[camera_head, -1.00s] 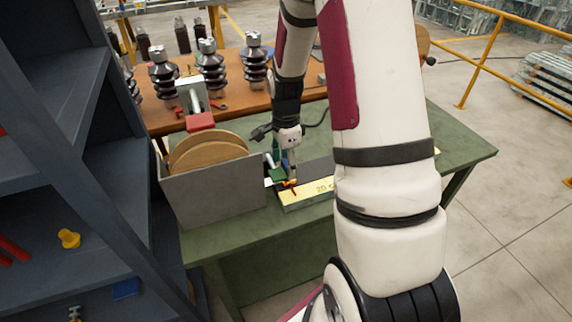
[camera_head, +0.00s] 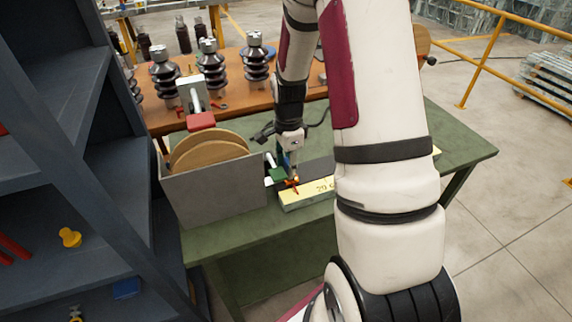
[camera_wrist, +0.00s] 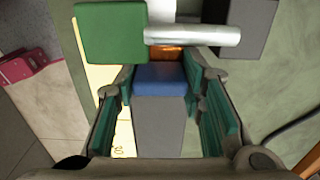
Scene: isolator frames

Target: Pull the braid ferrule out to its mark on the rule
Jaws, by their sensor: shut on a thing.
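My gripper (camera_head: 293,177) is low over the left end of the pale yellow rule (camera_head: 321,189) on the green bench. In the wrist view, the teal-padded fingers of my gripper (camera_wrist: 160,78) are shut on a small blue-topped grey piece (camera_wrist: 160,77), which I take to be the braid ferrule. Coppery orange material (camera_wrist: 165,53) shows just beyond it. A small orange-red part (camera_head: 292,184) is at the fingertips in the head view. The rule also shows left of the fingers in the wrist view (camera_wrist: 122,140), with its marks mostly hidden. I cannot tell where the ferrule's edge lies against a mark.
A green block (camera_wrist: 110,32) and a silver rod (camera_wrist: 195,35) lie close beyond the fingertips. A grey box (camera_head: 215,190) with wooden discs stands left of the rule. A dark shelf (camera_head: 65,150) is at far left.

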